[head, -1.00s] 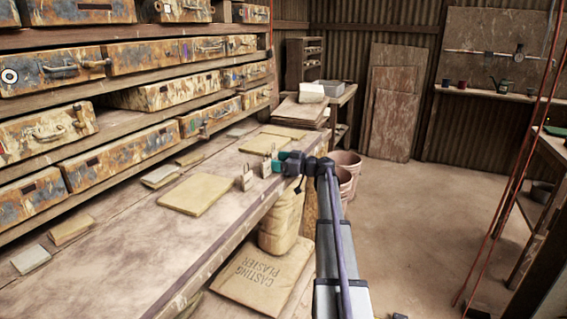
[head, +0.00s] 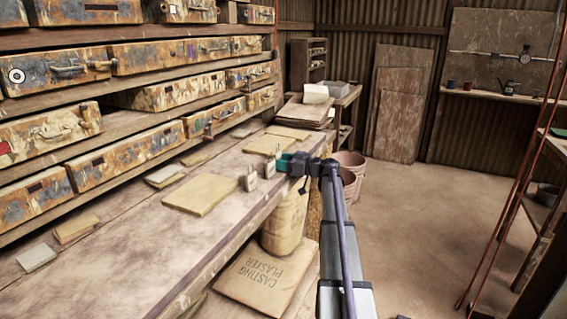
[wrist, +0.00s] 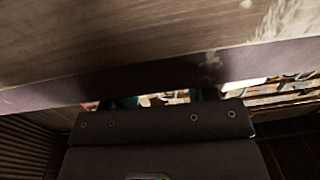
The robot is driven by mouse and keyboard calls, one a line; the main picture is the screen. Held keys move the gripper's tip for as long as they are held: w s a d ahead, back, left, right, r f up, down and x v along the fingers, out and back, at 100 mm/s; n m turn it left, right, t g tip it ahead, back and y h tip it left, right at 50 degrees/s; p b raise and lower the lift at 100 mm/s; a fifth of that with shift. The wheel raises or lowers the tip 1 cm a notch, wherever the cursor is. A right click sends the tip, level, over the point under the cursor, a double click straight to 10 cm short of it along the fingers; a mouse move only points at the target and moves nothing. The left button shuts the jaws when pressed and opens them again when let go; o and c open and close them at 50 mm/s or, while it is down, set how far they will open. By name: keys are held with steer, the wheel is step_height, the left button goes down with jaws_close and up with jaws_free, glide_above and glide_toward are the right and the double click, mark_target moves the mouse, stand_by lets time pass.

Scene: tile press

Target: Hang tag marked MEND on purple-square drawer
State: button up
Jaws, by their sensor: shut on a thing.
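My gripper (head: 286,163) has teal fingers and is at the right front edge of the bench, beside a few small pale tags standing there. One tag (head: 270,169) is right at the fingertips, and the gripper appears shut on it. Another tag (head: 251,180) stands to the left, apart from the fingers. The lettering on the tags is too small to read. A drawer with a small purple-blue mark (head: 190,51) is in the upper rack at left; the mark's shape is hard to tell. In the wrist view the fingers (wrist: 160,101) are mostly hidden behind the gripper body.
The wooden bench (head: 135,225) runs along the drawer rack, with a tan slab (head: 201,194) and several small tiles on it. A plaster sack (head: 262,275) lies below. Buckets (head: 350,165) stand behind my arm. The floor at right is clear.

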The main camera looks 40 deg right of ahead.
steer(key=shift+r+p, duration=2.6)
steer(key=shift+f, duration=0.1)
